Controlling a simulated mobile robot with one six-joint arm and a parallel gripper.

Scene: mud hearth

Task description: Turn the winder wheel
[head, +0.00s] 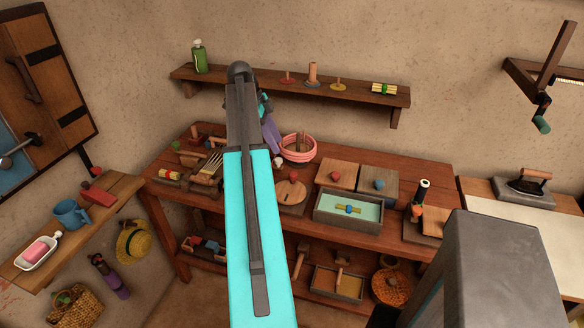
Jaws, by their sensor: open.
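A dark wooden frame (533,80) juts from the wall at the upper right and is cut off by the picture's right edge. A small dark crank with a green handle (541,124) hangs from it. This looks like the winder, but I cannot make out a full wheel. My teal and grey arm reaches up the middle of the view, well left of the crank. Its far end is over the back of the workbench, and my gripper is hidden behind the arm. A purple shape (271,136) shows beside the arm; I cannot tell what it is.
The wooden workbench (420,165) holds a pink coiled basket (298,148), a tray (348,222) and several boards. A wall shelf (350,93) carries a green bottle (199,57). A side shelf (110,205) is at left.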

